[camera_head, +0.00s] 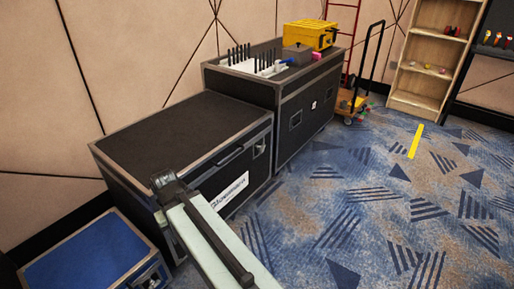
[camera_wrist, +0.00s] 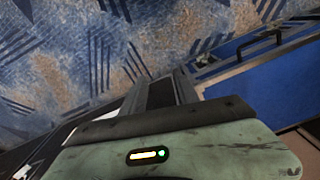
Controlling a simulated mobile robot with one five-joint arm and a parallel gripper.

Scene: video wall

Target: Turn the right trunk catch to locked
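A black trunk (camera_head: 185,135) with metal edges stands against the wall, its lid shut. A small metal catch (camera_head: 259,148) sits near the right end of its front, right of a dark handle (camera_head: 228,157); its setting is too small to read. A blue trunk (camera_head: 90,250) stands at lower left, with a blurred metal fitting (camera_head: 152,277) on its front. It also shows in the wrist view (camera_wrist: 240,62). My gripper (camera_head: 165,181) is at the dark end of my arm, in front of the black trunk's left part, apart from the right catch.
A taller black case (camera_head: 305,100) stands right of the black trunk, bearing a yellow box (camera_head: 310,34) and a white rack (camera_head: 252,68). A hand truck (camera_head: 352,104) and wooden shelf (camera_head: 418,103) are behind.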

